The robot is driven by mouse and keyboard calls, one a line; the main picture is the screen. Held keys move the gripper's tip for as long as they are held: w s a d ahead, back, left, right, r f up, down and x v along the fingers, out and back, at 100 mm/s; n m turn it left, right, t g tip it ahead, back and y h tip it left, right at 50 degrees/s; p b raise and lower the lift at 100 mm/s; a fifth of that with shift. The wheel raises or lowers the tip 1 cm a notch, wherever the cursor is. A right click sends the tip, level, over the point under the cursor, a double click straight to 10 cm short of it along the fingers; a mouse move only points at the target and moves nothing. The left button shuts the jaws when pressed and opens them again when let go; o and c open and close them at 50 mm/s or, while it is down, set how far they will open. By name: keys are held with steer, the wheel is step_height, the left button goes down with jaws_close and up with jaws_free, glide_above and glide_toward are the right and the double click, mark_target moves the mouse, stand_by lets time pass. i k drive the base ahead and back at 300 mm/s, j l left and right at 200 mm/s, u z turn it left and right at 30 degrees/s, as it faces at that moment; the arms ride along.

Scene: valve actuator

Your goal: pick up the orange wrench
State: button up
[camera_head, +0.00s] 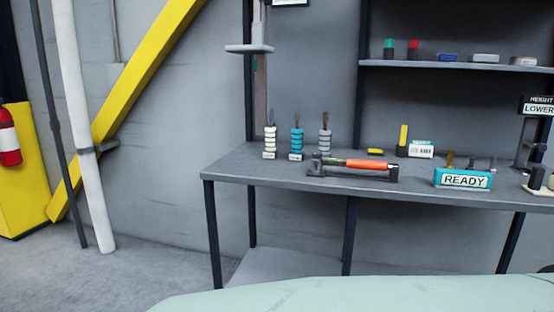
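The orange wrench (368,164) lies on the workbench (235,175) near its front edge. Its orange handle points right and its darker head end lies to the left. It rests on or over a low dark holder (350,174); I cannot tell exactly how it sits there. My gripper is not in view.
A shelf (440,65) hangs above. A pale green surface (370,295) fills the lower foreground.

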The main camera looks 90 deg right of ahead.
mark_target(316, 165)
steer(key=z, duration=3)
steer(key=i+j+z, duration=0.2)
steer(key=i, duration=0.3)
steer(key=i+j+z, duration=0.15)
steer(key=i+j, duration=0.35)
